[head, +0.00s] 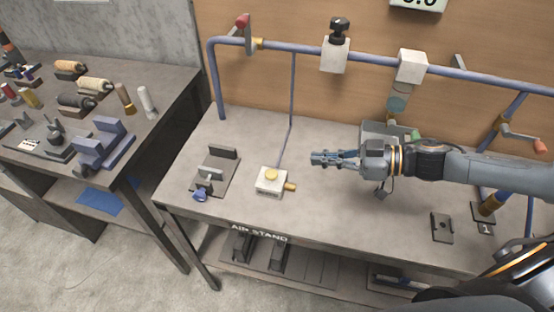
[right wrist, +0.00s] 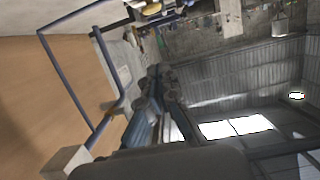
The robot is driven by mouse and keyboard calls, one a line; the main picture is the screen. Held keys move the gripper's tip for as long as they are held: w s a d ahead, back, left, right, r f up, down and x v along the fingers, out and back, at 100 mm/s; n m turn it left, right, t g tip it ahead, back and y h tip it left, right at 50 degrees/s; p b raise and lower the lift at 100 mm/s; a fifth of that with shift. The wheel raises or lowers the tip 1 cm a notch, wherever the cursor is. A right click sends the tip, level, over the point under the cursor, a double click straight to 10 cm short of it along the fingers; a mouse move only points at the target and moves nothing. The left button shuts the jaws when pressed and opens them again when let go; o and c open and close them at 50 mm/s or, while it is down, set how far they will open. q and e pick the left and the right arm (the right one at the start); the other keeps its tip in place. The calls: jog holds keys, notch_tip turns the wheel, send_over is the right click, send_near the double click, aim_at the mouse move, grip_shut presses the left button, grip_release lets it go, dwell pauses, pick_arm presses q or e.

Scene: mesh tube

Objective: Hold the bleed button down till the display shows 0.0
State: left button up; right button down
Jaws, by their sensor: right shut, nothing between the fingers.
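The bleed button (head: 271,174) is a round yellow cap on a small white box (head: 270,186) with a brass fitting on its right side, on the bench. My right gripper (head: 314,158) is shut and empty, to the right of the button and a little farther back, not touching it. The gripper also shows in the right wrist view (right wrist: 152,85), where I cannot make out the button. The display (head: 418,3) is cut off by the top edge, so its reading is not certain. My left gripper is not in view.
Blue pipes (head: 292,48) with valves run along the wooden back panel. A grey clamp plate (head: 215,170) lies left of the button box. A dark bracket (head: 442,228) lies at the bench's right. A side table (head: 60,55) holds tools. The bench front by the button is clear.

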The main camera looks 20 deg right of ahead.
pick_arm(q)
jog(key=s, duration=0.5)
pick_arm(e)
jog(key=p, duration=0.4)
send_over(271, 174)
jog(key=s+d, duration=0.1)
jog(key=d, duration=0.2)
jog(key=shift+a+f, duration=0.15)
jog(key=shift+f, duration=0.7)
jog(key=f, duration=0.3)
jog(key=shift+w+a, duration=0.1)
jog(key=shift+a, duration=0.2)
jog(key=shift+d+f, duration=0.1)
jog(key=shift+f, duration=0.65)
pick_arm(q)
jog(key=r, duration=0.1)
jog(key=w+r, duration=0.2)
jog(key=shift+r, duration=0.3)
pick_arm(e)
jog(key=shift+f, duration=0.1)
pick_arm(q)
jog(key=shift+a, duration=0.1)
